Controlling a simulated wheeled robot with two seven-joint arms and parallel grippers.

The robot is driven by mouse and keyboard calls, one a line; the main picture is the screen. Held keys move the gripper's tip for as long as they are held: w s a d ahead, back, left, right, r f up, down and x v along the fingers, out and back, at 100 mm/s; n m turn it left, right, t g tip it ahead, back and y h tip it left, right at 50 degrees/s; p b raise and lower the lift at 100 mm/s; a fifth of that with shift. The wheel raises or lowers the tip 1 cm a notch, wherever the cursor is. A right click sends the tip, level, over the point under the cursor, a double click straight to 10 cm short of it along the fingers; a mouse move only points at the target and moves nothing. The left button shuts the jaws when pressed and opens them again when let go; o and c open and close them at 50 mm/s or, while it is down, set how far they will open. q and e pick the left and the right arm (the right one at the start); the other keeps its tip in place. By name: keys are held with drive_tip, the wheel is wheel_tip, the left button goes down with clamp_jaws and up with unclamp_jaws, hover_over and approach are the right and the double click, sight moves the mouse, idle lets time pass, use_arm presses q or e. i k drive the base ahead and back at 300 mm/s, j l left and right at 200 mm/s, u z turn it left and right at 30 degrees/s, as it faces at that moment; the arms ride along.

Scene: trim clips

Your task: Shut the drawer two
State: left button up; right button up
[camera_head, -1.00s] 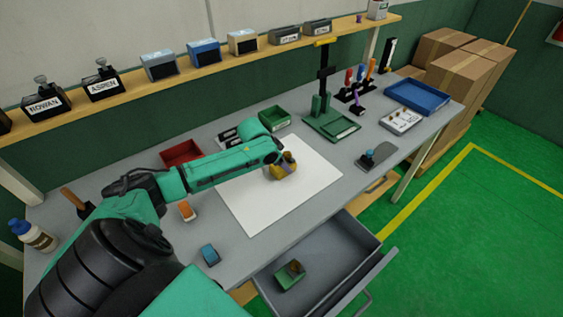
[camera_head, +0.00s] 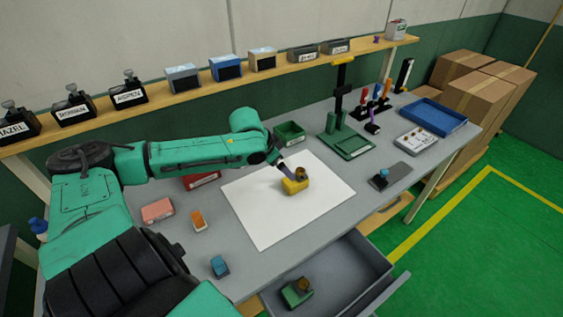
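A grey drawer (camera_head: 345,262) stands pulled out below the front edge of the workbench, at the bottom of the picture. A green block-like piece with a brown top (camera_head: 297,291) lies inside it. No label on this drawer shows, so I cannot tell its number. My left arm reaches in from the left over the bench. My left gripper (camera_head: 283,167) is at a yellow piece with a brown round top (camera_head: 295,184) on the white sheet, away from the drawer. Its fingers are too small and partly hidden to tell open from shut. My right gripper is out of view.
The grey workbench (camera_head: 345,215) holds a white sheet (camera_head: 262,222), a blue piece (camera_head: 219,266), an orange piece (camera_head: 198,220), a green bin (camera_head: 290,133) and a blue tray (camera_head: 433,116). Cardboard boxes (camera_head: 480,98) stand at the right. Green floor (camera_head: 480,250) is clear at front right.

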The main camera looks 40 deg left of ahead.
sight(350, 277)
drive_tip(key=k+l, duration=1.6)
drive_tip(key=l, duration=0.2)
